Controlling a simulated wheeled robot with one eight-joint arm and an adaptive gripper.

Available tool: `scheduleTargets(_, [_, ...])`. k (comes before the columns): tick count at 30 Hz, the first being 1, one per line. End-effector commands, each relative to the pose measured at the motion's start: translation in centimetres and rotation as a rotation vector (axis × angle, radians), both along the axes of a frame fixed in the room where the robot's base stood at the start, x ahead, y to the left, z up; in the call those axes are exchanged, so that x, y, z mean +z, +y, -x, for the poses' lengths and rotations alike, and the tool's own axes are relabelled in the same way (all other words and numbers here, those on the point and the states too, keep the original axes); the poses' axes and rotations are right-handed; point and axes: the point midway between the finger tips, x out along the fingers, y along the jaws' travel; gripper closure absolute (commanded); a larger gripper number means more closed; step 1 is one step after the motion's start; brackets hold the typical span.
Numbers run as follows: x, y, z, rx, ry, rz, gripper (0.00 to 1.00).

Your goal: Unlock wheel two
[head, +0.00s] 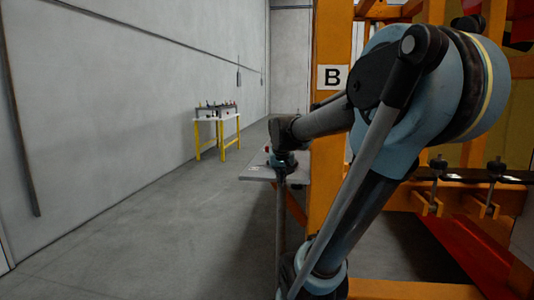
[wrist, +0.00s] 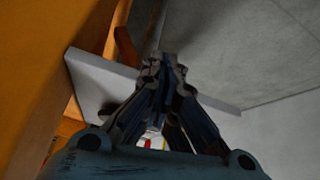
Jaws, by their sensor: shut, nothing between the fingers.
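My gripper (wrist: 162,64) shows in the wrist view with its dark fingers brought together and nothing between them. In the head view my arm reaches across to the left of the orange post, and its end is over or beside a grey plate; the fingers cannot be made out there. I cannot tell whether either belongs to wheel two, and no numbered wheel is readable.
An orange post (head: 334,120) with a "B" sign (head: 332,77) stands near my arm. The grey plate (head: 257,173) juts from it, and also shows in the wrist view (wrist: 90,82). A yellow-legged table (head: 217,119) with small items stands by the left wall. Floor between is clear.

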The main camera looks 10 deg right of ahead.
Motion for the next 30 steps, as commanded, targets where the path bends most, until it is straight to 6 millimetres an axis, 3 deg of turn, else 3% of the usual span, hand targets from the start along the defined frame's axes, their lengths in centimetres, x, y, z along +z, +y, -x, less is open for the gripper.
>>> scheduleTargets(3, [3.0,0.4,-5.5,-0.012,-0.073,0.003,1.0])
scheduleTargets(9, [7.1,1.2,-14.0,-0.029,-0.191,0.001,1.0])
scheduleTargets(15, [9.4,2.0,-19.5,-0.036,-0.27,-0.007,1.0])
scheduleTargets(21, [10.1,2.3,-21.3,-0.037,-0.297,-0.008,1.0])
scheduleTargets(30, [10.1,2.2,-21.3,-0.038,-0.298,-0.009,1.0])
